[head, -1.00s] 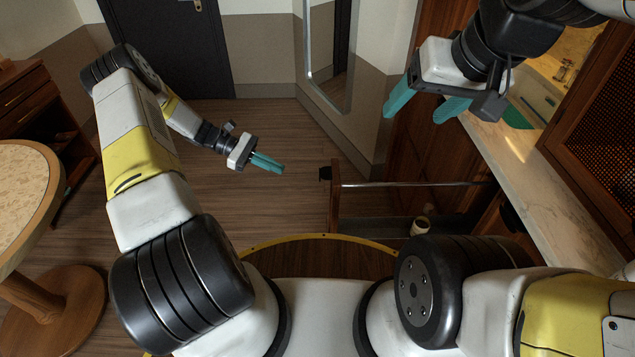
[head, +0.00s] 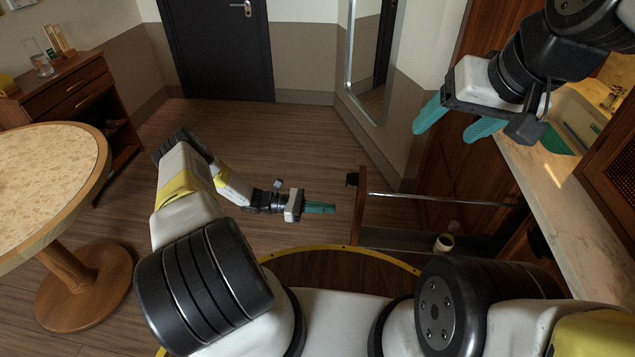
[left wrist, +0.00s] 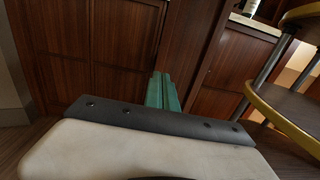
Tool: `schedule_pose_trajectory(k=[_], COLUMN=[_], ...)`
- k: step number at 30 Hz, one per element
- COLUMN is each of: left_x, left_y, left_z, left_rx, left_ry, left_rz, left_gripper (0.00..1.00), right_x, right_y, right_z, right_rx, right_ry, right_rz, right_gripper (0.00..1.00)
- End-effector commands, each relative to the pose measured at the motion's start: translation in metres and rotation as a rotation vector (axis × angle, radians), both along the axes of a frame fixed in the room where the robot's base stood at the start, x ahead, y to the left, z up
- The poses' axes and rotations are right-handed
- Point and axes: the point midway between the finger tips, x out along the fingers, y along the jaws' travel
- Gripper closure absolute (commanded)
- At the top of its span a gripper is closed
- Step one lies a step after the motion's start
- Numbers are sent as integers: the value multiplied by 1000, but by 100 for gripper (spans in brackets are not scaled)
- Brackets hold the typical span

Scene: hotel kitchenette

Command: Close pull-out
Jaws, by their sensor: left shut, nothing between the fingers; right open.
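The pull-out stands open from the cabinet in the head view. Its wooden front panel (head: 358,208) is edge-on, with a metal rail (head: 440,199) running back to the cabinet and a low shelf (head: 395,239) holding a small pale container (head: 443,243). A small dark handle (head: 352,180) is at the panel's top. My left gripper (head: 332,208) is shut and empty, pointing right, just left of the panel's outer face; contact cannot be told. Its teal fingers (left wrist: 162,92) point at wooden fronts in the left wrist view. My right gripper (head: 452,125) is open and empty, high near the counter.
A marble counter (head: 565,205) with a sink runs along the right. A round table (head: 50,180) and a wooden drawer cabinet (head: 75,90) stand at the left. A mirror (head: 368,60) and a dark door (head: 220,50) are at the back. The middle floor is clear.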

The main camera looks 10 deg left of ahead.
Motion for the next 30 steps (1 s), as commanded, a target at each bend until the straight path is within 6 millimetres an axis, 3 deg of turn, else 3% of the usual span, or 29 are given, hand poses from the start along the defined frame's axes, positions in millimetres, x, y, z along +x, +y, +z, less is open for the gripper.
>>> schedule_pose_trajectory(k=[3, 10, 30], left_x=[-1, 0, 0], left_y=[-24, -51, -57], left_z=[0, 0, 0], left_rx=[-1, 0, 1], left_ry=[1, 0, 0], left_rz=[-3, -1, 0], left_gripper=[100, 100, 100], right_x=[0, 0, 0], right_y=[0, 0, 0], right_z=[0, 0, 0], right_rx=[0, 0, 0], right_ry=[0, 0, 0], right_rz=[0, 0, 0], right_gripper=[31, 31, 31])
